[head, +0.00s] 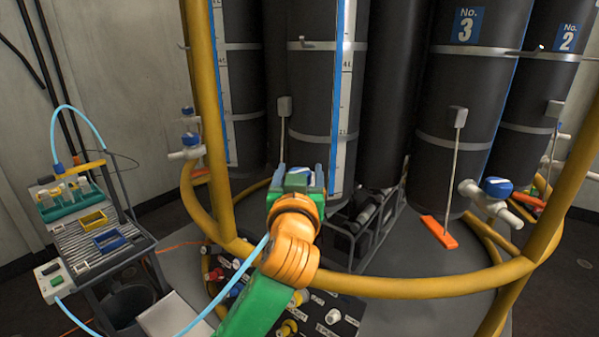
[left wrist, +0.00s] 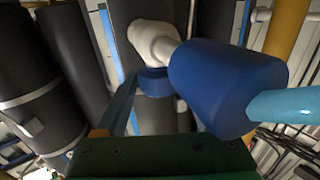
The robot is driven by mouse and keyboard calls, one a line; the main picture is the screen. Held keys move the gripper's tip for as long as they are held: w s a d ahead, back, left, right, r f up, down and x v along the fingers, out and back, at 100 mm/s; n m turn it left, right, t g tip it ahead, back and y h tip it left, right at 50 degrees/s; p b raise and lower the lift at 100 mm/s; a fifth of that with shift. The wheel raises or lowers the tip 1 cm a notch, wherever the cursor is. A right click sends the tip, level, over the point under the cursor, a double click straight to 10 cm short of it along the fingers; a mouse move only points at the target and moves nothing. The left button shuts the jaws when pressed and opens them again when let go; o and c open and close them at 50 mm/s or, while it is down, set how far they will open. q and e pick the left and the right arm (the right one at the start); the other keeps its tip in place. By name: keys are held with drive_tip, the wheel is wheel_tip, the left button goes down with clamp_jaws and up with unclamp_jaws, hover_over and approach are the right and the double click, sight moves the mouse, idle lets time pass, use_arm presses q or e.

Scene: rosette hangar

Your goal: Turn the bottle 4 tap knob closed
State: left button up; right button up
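My left gripper (head: 299,176) reaches up to a tap in front of a tall black bottle (head: 308,100), probably bottle 4; its number is not visible. The blue tap knob (head: 299,170) shows between the two blue fingers, which stand apart on either side of it. In the left wrist view the blue knob (left wrist: 155,81) sits under a white tap body (left wrist: 153,40), with one finger (left wrist: 119,100) just left of it. A large blue fitting (left wrist: 225,85) with a light-blue hose hides most of the other finger. Contact cannot be told. My right gripper is out of view.
A yellow tubular rail (head: 400,287) curves around the bottles. Bottle 3 (head: 467,90) stands at right with its own blue-knobbed tap (head: 490,196). A cart (head: 110,245) with small bins stands at left. A connector panel (head: 330,312) lies below my arm. A light-blue hose (head: 215,305) runs beside my arm.

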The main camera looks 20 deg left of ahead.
use_arm(q)
clamp_jaws()
drive_tip(key=shift+r+m+t+h+p, duration=0.15)
drive_tip(key=shift+m+h+p, duration=0.4)
drive_tip(key=shift+h, duration=0.3)
drive_tip(key=shift+r+m+t+h+p, duration=0.15)
drive_tip(key=shift+m+h+p, duration=0.35)
drive_tip(key=shift+h, duration=0.35)
drive_tip(key=m+h+p, duration=0.2)
drive_tip(key=h, duration=0.2)
drive_tip(key=shift+a+m, duration=0.15)
drive_tip(key=shift+m, duration=0.2)
drive_tip(key=h, duration=0.1)
drive_tip(key=m+h, duration=0.1)
drive_tip(key=shift+f+m+g+h+p, duration=0.2)
drive_tip(key=shift+m+g+h+p, duration=0.1)
drive_tip(key=shift+g+p, duration=0.1)
drive_tip(key=shift+m+g+h, duration=0.3)
drive_tip(key=shift+m+h, duration=0.1)
drive_tip(key=shift+h, duration=0.2)
drive_tip(key=shift+f+m+g+h+b, duration=0.2)
drive_tip(key=shift+m+g+h+b, duration=0.4)
drive_tip(key=shift+m+h+b, duration=0.55)
drive_tip(key=shift+r+m+g+h+b, duration=0.1)
drive_tip(key=shift+m+g+h+b, duration=0.45)
drive_tip(key=shift+g+h+b, duration=0.45)
drive_tip(key=shift+h, duration=0.25)
